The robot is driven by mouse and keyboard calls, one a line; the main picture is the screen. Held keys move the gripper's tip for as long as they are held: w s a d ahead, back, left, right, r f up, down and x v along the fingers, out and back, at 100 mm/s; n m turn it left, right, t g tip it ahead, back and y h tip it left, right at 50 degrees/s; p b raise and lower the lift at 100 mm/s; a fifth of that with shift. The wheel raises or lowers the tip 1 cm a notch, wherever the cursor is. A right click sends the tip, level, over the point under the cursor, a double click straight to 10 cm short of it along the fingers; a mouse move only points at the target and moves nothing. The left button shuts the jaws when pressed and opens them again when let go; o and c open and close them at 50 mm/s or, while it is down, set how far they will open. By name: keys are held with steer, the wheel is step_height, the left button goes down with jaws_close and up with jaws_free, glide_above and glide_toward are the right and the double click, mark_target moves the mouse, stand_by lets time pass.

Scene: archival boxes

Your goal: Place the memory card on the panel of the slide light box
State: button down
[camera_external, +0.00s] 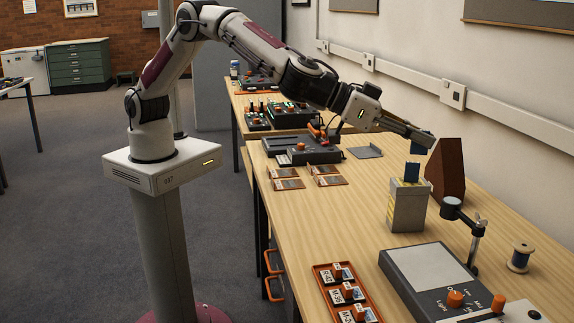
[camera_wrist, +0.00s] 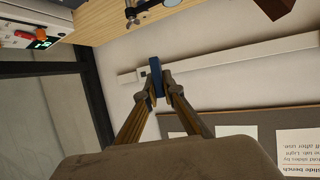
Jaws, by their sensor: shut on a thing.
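My gripper (camera_external: 424,142) is shut on a small dark blue card, which I take to be the memory card (camera_external: 418,149). In the wrist view the blue card (camera_wrist: 155,76) stands between the fingertips (camera_wrist: 158,92). The card is in the air above a pale grey box (camera_external: 407,212). Another blue piece (camera_external: 411,172) stands upright out of the top of that box. The slide light box (camera_external: 400,270), dark grey with a pale panel (camera_external: 442,264) and orange knobs, lies at the front right, below and apart from my gripper. The panel looks bare.
A brown wedge-shaped block (camera_external: 447,172) stands behind the grey box. A jointed stand (camera_external: 473,245) rises beside the light box, near a spool (camera_external: 520,257). An orange tray (camera_external: 317,270) of labelled pieces lies left of it. Mid-table has clear wood (camera_external: 350,220).

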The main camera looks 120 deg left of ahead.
steer(key=w+d, duration=0.2)
steer(key=d, duration=0.2)
glide_above(409, 253)
step_height(409, 253, down, 11)
steer(key=shift+w+m+h, duration=0.15)
steer(key=shift+m+h, duration=0.15)
steer(key=shift+f, duration=0.1)
stand_by(0.3)
steer(key=shift+f, duration=3.05)
steer(key=shift+f, duration=0.1)
steer(key=shift+f, duration=1.75)
steer(key=shift+f, duration=0.1)
steer(key=c, duration=2.2)
jaws_free()
